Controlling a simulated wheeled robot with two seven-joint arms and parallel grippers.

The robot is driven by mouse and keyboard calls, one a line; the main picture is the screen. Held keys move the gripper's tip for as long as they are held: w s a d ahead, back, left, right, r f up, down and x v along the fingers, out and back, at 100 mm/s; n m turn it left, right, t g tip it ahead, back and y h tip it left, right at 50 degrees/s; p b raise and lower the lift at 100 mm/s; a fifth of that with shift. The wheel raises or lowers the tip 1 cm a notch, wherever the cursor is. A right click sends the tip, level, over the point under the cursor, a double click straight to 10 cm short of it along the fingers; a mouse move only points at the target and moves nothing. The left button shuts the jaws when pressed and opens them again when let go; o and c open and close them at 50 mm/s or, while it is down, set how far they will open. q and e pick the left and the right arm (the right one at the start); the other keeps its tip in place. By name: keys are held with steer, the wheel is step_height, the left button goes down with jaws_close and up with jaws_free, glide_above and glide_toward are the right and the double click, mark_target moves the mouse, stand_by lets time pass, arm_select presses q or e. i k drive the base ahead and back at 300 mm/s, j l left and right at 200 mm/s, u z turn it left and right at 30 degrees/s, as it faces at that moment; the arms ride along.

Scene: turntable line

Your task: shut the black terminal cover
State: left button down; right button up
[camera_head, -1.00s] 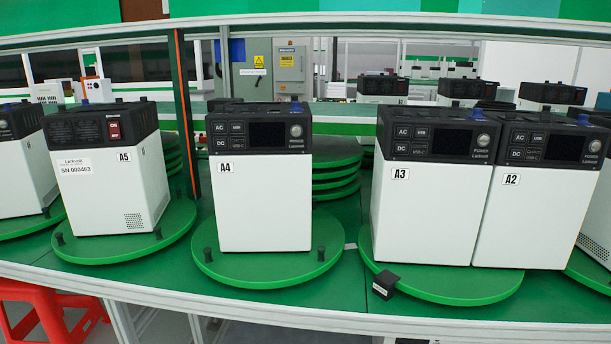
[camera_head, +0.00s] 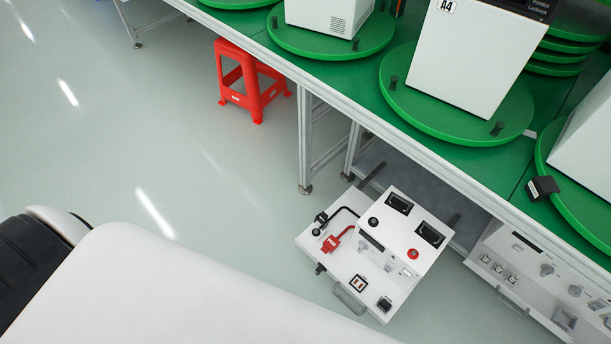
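A white instrument (camera_head: 385,262) sits on a pulled-out tray (camera_head: 312,243) below the table edge. On the tray's left part are a black terminal piece (camera_head: 320,218) with a black lead and a red terminal piece (camera_head: 331,243) with a red lead. The black piece is small; I cannot tell whether its cover is open or shut. On the instrument's top are a black round terminal (camera_head: 373,222), a red round terminal (camera_head: 412,254) and two black rectangular parts (camera_head: 398,203). Neither gripper is in view.
The green table (camera_head: 460,165) carries white power units (camera_head: 465,60) on round green turntables (camera_head: 400,92). A small black block (camera_head: 542,187) lies near its edge. A second white panel unit (camera_head: 535,275) is under the table at right. A red stool (camera_head: 248,80) stands on open floor.

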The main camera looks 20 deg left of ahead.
mark_target(322, 216)
steer(key=u, duration=0.55)
steer(key=i+u, duration=0.2)
steer(key=u, duration=0.2)
steer(key=i+u, duration=0.2)
steer(key=u, duration=0.15)
